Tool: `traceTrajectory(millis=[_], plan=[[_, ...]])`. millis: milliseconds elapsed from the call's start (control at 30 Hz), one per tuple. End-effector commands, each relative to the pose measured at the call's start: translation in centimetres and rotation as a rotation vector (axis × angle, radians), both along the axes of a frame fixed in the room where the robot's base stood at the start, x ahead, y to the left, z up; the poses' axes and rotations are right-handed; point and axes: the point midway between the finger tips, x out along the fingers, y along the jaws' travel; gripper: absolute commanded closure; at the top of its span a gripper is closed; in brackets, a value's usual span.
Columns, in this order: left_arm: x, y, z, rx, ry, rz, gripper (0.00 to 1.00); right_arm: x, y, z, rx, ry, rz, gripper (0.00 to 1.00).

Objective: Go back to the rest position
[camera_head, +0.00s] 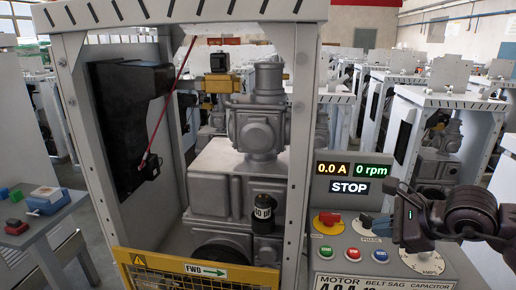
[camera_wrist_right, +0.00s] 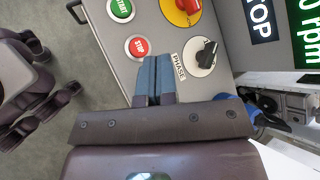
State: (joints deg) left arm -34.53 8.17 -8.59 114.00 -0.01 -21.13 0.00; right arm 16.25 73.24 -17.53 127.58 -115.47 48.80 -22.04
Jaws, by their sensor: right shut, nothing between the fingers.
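My right gripper (camera_head: 378,223) is over the control panel (camera_head: 345,277) at the right of the head view, its arm coming in from the right edge. In the right wrist view its blue fingers (camera_wrist_right: 154,78) are shut together with nothing between them. They are beside the black phase knob (camera_wrist_right: 206,54) and the red stop button (camera_wrist_right: 137,46); whether they touch the panel I cannot tell. My left gripper is not in view.
Displays read 0.0 A, 0 rpm and STOP (camera_head: 349,187). A red mushroom button (camera_head: 326,217) and green start button (camera_head: 326,251) are on the panel. A side table (camera_head: 45,228) stands left.

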Motion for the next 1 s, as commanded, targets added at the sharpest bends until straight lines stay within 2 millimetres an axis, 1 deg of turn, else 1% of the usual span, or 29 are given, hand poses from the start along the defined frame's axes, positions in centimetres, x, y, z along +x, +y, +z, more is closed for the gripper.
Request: traceTrajectory(millis=[33, 67, 100, 167, 200, 267, 300, 367, 400, 467, 533, 600, 667, 700, 767, 800, 867, 900, 967, 1000], plan=[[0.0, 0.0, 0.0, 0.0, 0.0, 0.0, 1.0, -0.7, 1.5, -0.5, 0.103, 0.019, 0.012, 1.0], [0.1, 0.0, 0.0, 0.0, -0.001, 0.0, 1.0, -1.1, 2.6, -0.6, 0.178, 0.029, 0.018, 1.0], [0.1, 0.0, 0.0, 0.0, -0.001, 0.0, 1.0, -1.6, 3.9, -0.6, 0.288, 0.043, 0.023, 1.0], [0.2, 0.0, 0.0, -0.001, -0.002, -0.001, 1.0, -2.5, 5.9, -0.2, 0.473, 0.068, 0.022, 1.0], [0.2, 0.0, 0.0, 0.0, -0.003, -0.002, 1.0, -3.0, 6.9, 0.2, 0.6, 0.084, 0.015, 1.0], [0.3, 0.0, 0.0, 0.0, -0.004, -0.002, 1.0, -3.7, 8.1, 1.0, 0.786, 0.107, -0.008, 1.0], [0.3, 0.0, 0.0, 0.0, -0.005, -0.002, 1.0, -4.0, 8.6, 1.5, 0.911, 0.124, -0.029, 1.0], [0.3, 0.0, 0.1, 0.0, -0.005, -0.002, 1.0, -4.4, 9.0, 2.4, 1.096, 0.145, -0.072, 1.0], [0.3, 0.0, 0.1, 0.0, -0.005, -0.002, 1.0, -4.6, 8.9, 2.9, 1.218, 0.159, -0.106, 1.0], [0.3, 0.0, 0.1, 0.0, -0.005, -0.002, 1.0, -4.7, 8.5, 3.6, 1.399, 0.181, -0.17, 1.0], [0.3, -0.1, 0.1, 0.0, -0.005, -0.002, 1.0, -4.8, 7.5, 4.0, 1.606, 0.201, -0.26, 1.0], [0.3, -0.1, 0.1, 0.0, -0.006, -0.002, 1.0, -4.8, 6.1, 3.9, 1.805, 0.218, -0.367, 1.0], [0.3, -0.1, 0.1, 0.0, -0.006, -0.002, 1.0, -4.8, 4.7, 3.4, 1.971, 0.231, -0.472, 1.0], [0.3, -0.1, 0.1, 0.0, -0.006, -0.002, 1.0, -5.0, 3.6, 2.9, 2.078, 0.239, -0.548, 1.0], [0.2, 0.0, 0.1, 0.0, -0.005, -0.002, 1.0, -5.2, 2.1, 1.7, 2.23, 0.248, -0.675, 1.0], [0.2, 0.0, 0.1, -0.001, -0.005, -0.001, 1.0, -5.5, 1.0, 0.6, 2.327, 0.254, -0.769, 1.0], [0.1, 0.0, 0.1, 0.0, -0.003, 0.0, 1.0, -6.1, -0.5, -1.1, 2.462, 0.257, -0.917, 1.0], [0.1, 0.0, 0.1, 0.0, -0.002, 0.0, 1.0, -6.7, -1.4, -2.5, 2.547, 0.259, -1.024, 1.0], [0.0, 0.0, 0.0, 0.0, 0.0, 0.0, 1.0, -7.7, -2.5, -4.9, 2.661, 0.258, -1.199, 1.0], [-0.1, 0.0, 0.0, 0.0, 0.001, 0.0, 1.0, -8.6, -3.1, -6.5, 2.729, 0.257, -1.322, 1.0]])
